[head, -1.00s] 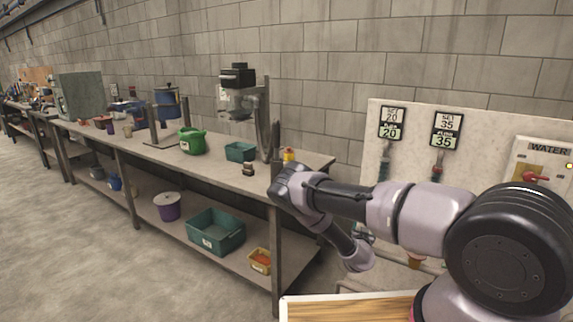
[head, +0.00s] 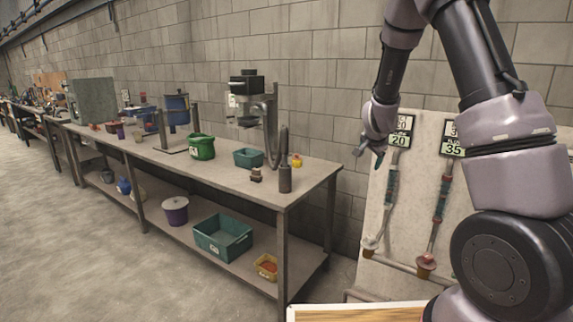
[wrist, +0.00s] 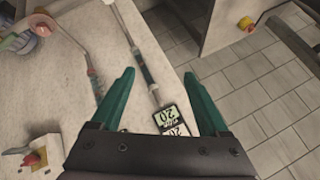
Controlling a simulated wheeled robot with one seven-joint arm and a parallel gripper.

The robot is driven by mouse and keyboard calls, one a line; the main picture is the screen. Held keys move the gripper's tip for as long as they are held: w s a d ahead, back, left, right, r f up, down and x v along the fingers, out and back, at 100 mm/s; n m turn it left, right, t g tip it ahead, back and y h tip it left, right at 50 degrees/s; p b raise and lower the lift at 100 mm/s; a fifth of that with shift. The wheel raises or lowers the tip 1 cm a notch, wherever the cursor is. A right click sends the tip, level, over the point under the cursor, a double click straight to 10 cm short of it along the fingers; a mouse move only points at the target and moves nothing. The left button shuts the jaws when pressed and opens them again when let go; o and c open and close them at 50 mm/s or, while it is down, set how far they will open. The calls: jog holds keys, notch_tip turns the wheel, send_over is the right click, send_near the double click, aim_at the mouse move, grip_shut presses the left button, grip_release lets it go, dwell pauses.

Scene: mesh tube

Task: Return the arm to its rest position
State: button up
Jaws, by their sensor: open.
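My arm (head: 487,60) is raised and folded at the right of the head view, with its upper links running past the top edge. My gripper (head: 368,152) hangs beside the upper left of the pale panel, its fingers small in this view. In the wrist view my gripper (wrist: 163,95) shows two green fingers spread wide apart with nothing between them but the panel face and a label beyond. It looks open and empty.
The pale panel (head: 408,210) carries tubes and the labels 20 (head: 399,140) and 35 (head: 454,150). A long workbench (head: 240,185) stands at the left, with a green pot (head: 201,147) and a dark bottle (head: 285,178). The floor (head: 60,240) in front is clear.

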jog(key=s+a+r+n+y, duration=0.3)
jog(key=s+r+n+y, duration=0.1)
jog(key=s+r, duration=1.4)
jog(key=s+r+n+g, duration=0.1)
jog(key=s+r+n, duration=0.2)
jog(key=s, duration=1.5)
jog(key=shift+s+a+r, duration=0.2)
jog(key=shift+a+r, duration=0.1)
jog(key=shift+r, duration=0.6)
dwell(1.5)
